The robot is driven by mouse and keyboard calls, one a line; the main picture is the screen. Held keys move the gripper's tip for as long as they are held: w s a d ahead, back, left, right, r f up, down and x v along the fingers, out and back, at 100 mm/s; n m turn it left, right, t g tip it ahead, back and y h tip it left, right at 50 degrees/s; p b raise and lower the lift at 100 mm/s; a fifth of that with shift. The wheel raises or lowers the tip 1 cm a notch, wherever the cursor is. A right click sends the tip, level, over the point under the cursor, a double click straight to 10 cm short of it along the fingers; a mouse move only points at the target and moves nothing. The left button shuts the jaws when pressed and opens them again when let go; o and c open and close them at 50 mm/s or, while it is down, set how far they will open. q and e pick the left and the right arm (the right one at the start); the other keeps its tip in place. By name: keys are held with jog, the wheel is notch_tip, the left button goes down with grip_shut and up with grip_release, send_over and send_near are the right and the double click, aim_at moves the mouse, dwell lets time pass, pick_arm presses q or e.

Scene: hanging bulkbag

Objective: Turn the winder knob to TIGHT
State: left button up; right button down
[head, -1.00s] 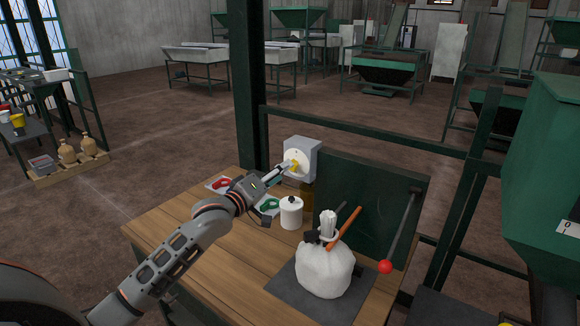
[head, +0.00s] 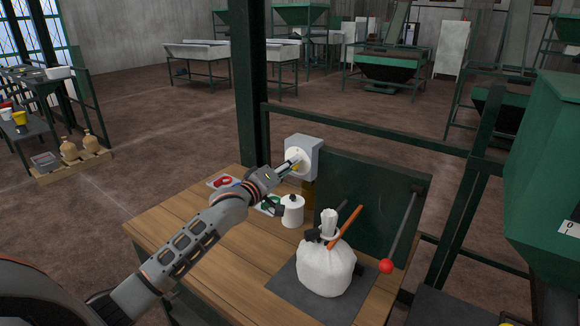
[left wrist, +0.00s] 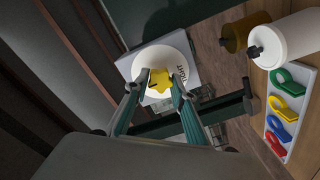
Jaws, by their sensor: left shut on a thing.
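The winder is a grey box (head: 312,148) with a round white dial (head: 298,157), standing at the back of the wooden table. In the left wrist view a yellow knob (left wrist: 160,79) sits in the middle of the white dial (left wrist: 154,62). The word TIGHT shows on the dial to the right of the knob, turned sideways. My left gripper (head: 288,168) is at the dial, its two fingers either side of the knob and shut on it. The fingers hide much of the knob in the head view. My right gripper is not in view.
A white jar with a black knob (head: 292,211) stands close under my left forearm. A tied white bag (head: 326,268) sits on a dark mat to the right. A red-ended lever (head: 386,266) stands before the green panel (head: 360,200). A tray (left wrist: 284,108) holds coloured clips.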

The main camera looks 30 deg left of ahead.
pick_arm(q)
jog(key=shift+m, duration=0.3)
jog(key=n, duration=3)
jog(key=shift+d, duration=0.1)
dwell(1.0)
dwell(0.3)
jog(key=o, duration=1.1)
jog(key=shift+f, duration=0.1)
